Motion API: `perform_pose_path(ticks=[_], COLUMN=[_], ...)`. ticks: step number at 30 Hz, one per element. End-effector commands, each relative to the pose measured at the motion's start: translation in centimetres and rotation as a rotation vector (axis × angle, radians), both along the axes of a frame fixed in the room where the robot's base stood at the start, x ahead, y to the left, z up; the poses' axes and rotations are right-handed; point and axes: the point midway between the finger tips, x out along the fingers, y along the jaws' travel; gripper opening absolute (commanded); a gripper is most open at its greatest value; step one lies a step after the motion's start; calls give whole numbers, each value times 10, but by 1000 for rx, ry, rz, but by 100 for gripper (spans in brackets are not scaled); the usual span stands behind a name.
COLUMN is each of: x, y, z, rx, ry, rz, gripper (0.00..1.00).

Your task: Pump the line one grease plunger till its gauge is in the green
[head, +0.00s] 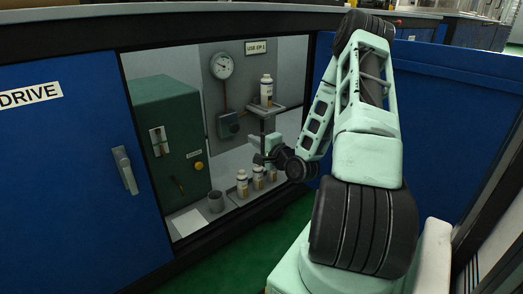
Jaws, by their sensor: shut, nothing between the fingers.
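A round white gauge (222,66) is on the grey back panel inside the open cabinet. Its needle and any green band are too small to read. A brown pipe runs down from it to a small grey pump box (228,125) with a dark round part on its front. I cannot make out clearly which part is the plunger. A label (256,47) at the panel's upper right seems to read "LUB EP-1". My gripper (259,158) is inside the cabinet, shut and empty, below and right of the pump box, apart from it in the picture. My wrist partly hides it.
A white bottle (266,91) stands on a small shelf (268,108) above my gripper. Several similar bottles (242,184) stand on the cabinet floor below it, beside a grey cup (216,202) and paper (188,222). A green housing (168,115) fills the left side. Blue doors (75,160) flank the opening.

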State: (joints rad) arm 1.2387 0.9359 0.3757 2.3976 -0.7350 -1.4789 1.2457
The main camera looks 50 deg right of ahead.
Motion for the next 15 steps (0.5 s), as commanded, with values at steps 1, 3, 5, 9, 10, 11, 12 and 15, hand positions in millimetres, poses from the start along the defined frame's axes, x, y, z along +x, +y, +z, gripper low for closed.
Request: perform_pose_path(ticks=[1, 3, 5, 9, 10, 11, 12, 15], x=[11, 25, 36, 58, 62, 65, 68, 74], y=[-2, -6, -9, -14, -15, -16, -17, -18], z=[-4, -4, -4, -4, -4, -3, -3, -2], rx=[-6, -5, -4, -3, -3, -3, -2, 0], ry=[-3, -3, -3, -2, -2, -2, -1, -1], rz=[2, 3, 1, 1, 0, -1, 0, 0], gripper=[0, 0, 0, 0, 0, 0, 0, 0])
